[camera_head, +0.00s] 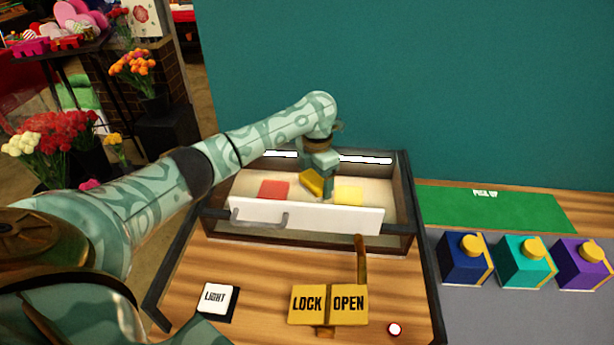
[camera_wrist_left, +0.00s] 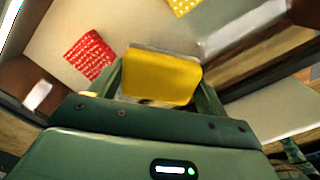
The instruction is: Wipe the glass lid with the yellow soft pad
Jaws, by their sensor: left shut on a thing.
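My left gripper (camera_head: 322,170) reaches over the dark-framed box (camera_head: 404,190) and is shut on the yellow soft pad (camera_head: 311,183). The pad also shows in the left wrist view (camera_wrist_left: 162,78), between the two fingers. I cannot make out the glass lid's surface clearly, nor whether the pad touches it. A red patch (camera_head: 273,189) lies left of the pad and a yellow patch (camera_head: 349,195) right of it, on a pale surface. In the left wrist view, the red patch (camera_wrist_left: 90,54) and yellow patch (camera_wrist_left: 187,6) have pale specks. My right gripper is not in view.
A white front panel (camera_head: 340,218) with a grey handle (camera_head: 262,219) crosses the box. A green mat (camera_head: 500,209) and several coloured blocks stand right.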

